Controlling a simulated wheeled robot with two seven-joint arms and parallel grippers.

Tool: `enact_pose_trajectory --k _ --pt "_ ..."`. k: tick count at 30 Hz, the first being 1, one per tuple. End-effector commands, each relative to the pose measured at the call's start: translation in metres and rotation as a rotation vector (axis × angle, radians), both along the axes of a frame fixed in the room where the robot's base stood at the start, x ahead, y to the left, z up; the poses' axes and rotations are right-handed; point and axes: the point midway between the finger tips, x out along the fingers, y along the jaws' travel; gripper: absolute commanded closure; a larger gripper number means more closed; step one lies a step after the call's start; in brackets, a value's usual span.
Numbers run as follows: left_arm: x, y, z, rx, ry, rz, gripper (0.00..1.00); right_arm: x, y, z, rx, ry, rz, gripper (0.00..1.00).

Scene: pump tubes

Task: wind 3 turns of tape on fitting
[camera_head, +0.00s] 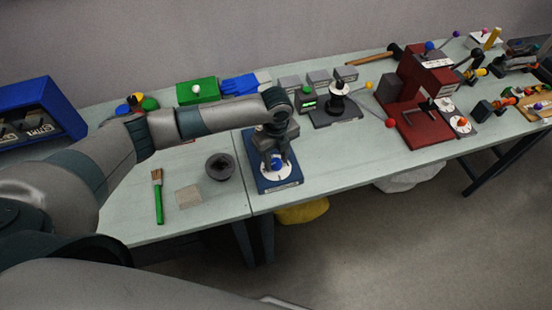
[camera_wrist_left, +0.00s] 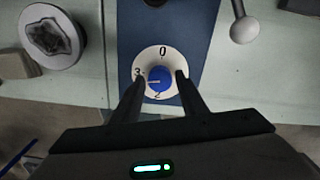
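A blue plate fixture (camera_head: 290,186) with a white numbered dial (camera_head: 264,174) stands near the table's front edge. On the dial is a blue knob (camera_wrist_left: 160,78). In the left wrist view the figures 0, 3 and 2 show, and a pale mark on the knob points left, near the 3. My left gripper (camera_wrist_left: 160,76) is lowered over the dial, one finger on each side of the knob, with small gaps seeming to show between fingers and knob. My arm hides the fixture's upper part in the head view. I cannot make out the tape or fitting. My right gripper is out of view.
A dark round bowl-like part (camera_head: 220,166), a beige block (camera_head: 188,196) and a green-handled brush (camera_head: 158,196) lie left of the fixture. A black device (camera_head: 338,106) and a red machine (camera_head: 420,104) with ball-ended levers stand to the right. The table front between is clear.

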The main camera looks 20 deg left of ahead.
Motion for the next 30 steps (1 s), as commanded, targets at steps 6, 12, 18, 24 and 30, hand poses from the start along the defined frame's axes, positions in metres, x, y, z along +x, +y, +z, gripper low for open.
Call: enact_pose_trajectory --k 6,12,18,24,30 --pt "0.0003 0.0002 0.0000 0.001 -0.001 0.168 0.61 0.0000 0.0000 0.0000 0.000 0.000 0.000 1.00" --pt "0.0004 0.0002 0.0002 0.001 -0.001 0.183 0.61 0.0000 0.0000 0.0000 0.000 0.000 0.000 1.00" --pt "0.0002 -0.0001 0.0000 0.000 0.000 0.202 0.61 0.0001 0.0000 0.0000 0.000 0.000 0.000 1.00" --pt "-0.0003 -0.0004 -0.0005 0.000 0.002 0.357 0.61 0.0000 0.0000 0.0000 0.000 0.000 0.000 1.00" --pt "0.0002 -0.0005 0.0000 0.000 0.000 0.494 0.61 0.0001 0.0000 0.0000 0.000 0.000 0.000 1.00"
